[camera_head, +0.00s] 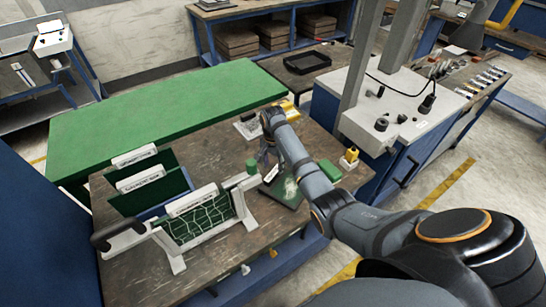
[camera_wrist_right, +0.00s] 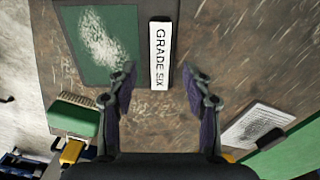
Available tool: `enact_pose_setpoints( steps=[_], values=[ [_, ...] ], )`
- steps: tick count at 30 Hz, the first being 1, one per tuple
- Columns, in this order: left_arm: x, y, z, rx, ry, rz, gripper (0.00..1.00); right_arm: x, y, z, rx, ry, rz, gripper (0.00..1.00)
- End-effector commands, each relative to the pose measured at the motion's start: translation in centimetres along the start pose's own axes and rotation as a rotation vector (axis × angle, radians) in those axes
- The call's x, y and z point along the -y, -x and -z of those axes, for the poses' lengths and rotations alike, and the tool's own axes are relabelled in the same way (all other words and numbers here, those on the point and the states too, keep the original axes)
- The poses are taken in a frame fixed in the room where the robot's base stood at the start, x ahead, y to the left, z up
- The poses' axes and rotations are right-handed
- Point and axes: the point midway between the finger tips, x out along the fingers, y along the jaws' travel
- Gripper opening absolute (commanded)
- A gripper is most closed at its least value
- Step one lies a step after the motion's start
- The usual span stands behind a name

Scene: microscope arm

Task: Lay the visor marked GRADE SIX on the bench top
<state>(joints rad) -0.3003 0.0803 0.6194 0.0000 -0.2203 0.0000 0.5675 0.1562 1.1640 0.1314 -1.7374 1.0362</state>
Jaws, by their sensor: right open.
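A white strip lettered GRADE SIX (camera_wrist_right: 160,55) shows between and beyond my right fingertips in the right wrist view. A dark green sheet with a whitish scuffed patch (camera_wrist_right: 100,45) is beside it. In the head view the green sheet (camera_head: 285,192) lies on the worn brown bench top (camera_head: 222,258), near its right part. I cannot tell whether strip and sheet are joined. My right gripper (camera_wrist_right: 159,82) is open and empty, its fingers either side of the strip's lower end; it also shows in the head view (camera_head: 266,156). My left gripper is out of view.
A rack (camera_head: 177,262) with upright green panels (camera_head: 155,190) and a netted frame stands on the bench's left. A green-topped brush (camera_wrist_right: 75,120) and a grey scribbled pad (camera_wrist_right: 258,124) flank my gripper. A green table (camera_head: 150,110) lies behind. Bare bench shows at front.

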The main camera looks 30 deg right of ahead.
Motion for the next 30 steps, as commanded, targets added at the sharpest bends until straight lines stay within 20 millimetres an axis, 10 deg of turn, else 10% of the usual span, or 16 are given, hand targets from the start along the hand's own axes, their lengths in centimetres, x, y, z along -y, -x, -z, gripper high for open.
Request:
enact_pose_setpoints(
  steps=[12,30],
  values=[
    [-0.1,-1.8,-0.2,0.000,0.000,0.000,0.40,0.1,8.1,0.0,-0.001,0.000,0.001,0.50],
    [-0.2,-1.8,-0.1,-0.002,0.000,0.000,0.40,0.0,8.6,0.0,0.000,0.000,0.000,0.50]
  ],
)
